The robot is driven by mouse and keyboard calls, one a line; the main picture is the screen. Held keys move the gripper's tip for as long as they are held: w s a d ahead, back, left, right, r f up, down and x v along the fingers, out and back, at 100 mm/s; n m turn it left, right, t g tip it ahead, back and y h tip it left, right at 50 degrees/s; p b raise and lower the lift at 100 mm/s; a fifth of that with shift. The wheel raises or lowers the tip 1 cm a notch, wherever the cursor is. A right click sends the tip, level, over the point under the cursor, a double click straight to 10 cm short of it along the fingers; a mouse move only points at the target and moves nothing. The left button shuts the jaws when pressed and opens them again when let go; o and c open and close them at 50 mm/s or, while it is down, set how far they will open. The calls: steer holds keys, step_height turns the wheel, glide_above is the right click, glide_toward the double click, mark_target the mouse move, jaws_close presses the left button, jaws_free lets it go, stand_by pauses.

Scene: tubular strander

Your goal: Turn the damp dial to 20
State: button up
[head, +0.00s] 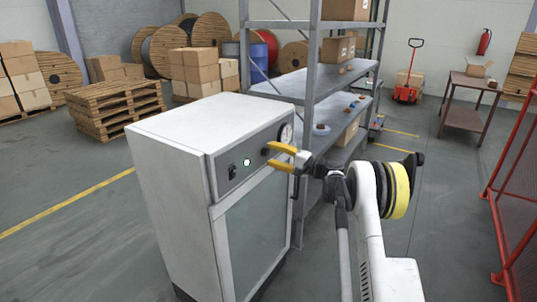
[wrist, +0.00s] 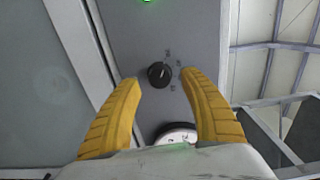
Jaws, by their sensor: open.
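The damp dial is a small black round knob (wrist: 160,75) on the grey control panel (head: 240,158) of a white cabinet. In the wrist view it sits between and just beyond my two yellow fingertips, with small marks around one side that are too small to read. A pale pointer line shows on the knob. My gripper (wrist: 160,82) is open, with a finger on each side of the knob and apart from it. In the head view my gripper (head: 266,155) reaches the panel from the right, and the knob (head: 265,151) shows as a dark spot by the fingertips.
The white cabinet (head: 190,125) stands at left centre. Its panel has a lit green lamp (head: 247,162), a black switch (head: 232,172) and a round gauge (head: 286,134). A metal shelf rack (head: 313,85) stands close behind my gripper. Open floor (head: 70,240) lies left of the cabinet.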

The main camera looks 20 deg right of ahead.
steer(key=v, duration=1)
steer(key=shift+s, duration=0.15)
steer(key=s+a+r+n+g+h, duration=0.25)
steer(key=s+a+r, duration=0.35)
steer(key=a, duration=0.4)
steer(key=s+a+r+n+g+h, duration=0.2)
steer(key=s+a+r+g, duration=0.15)
steer(key=s+a, duration=0.6)
steer(key=s+a+f+n+h, duration=0.1)
steer(key=s+f+n+h, duration=0.2)
steer(key=s, duration=1)
steer(key=s+a+f+n+g+h, duration=0.1)
steer(key=s+a+f+n+h, duration=0.1)
steer(key=s, duration=1.2)
steer(key=shift+s+f+n+g+h, duration=0.3)
steer(key=shift+f+n+h, duration=0.25)
steer(key=shift+f, duration=0.05)
steer(key=shift+a, duration=0.1)
